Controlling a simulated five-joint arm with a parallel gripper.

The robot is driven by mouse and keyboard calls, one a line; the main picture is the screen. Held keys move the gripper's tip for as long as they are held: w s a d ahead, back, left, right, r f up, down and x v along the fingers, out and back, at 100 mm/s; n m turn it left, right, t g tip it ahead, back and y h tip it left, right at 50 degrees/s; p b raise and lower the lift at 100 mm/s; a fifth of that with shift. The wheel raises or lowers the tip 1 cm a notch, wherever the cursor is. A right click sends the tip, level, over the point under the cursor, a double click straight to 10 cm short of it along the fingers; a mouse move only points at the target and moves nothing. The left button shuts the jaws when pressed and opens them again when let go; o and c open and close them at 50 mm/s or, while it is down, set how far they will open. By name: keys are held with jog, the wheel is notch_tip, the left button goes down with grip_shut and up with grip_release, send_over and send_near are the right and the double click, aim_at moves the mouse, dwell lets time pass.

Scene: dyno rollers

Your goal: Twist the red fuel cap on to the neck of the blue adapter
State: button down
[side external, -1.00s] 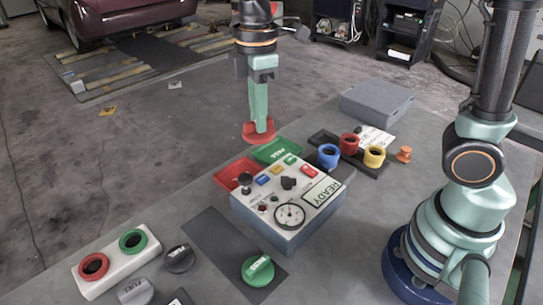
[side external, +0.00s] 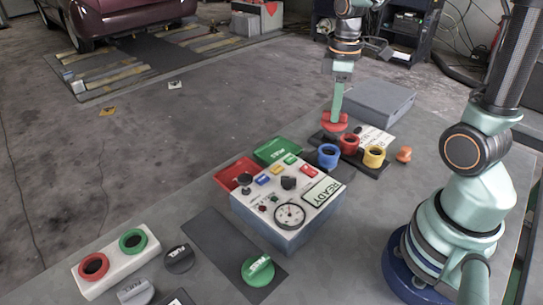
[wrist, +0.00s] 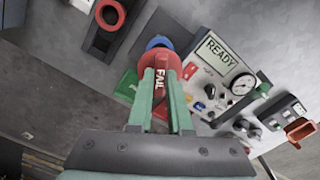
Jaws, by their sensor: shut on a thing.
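The red fuel cap (side external: 335,124) is held in my gripper (side external: 337,110), which is shut on it and points down. In the side view the cap appears above and behind the blue adapter (side external: 328,156), apart from it. In the wrist view my gripper's fingers (wrist: 160,82) sit on either side of the red cap (wrist: 158,62), whose grip bar carries white lettering. The blue adapter (wrist: 158,42) shows only as a rim past the cap; the rest of it is hidden. The adapter stands with its open neck up on a dark holder.
A red adapter (side external: 349,144) and a yellow adapter (side external: 374,156) stand close to the blue one. The control box (side external: 290,205) with a READY display is in front. Green (side external: 278,151) and red (side external: 237,175) trays lie left. A grey case (side external: 377,101) lies behind.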

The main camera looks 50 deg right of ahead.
aim_at(332, 130)
jog(key=shift+f, duration=3.1)
jog(key=shift+f, duration=0.85)
jog(key=m, duration=1.1)
jog(key=shift+f, duration=0.1)
jog(key=c, duration=1.3)
grip_release()
jog(key=shift+m, duration=0.6)
jog(key=o, duration=0.5)
jog(key=shift+o, duration=0.2)
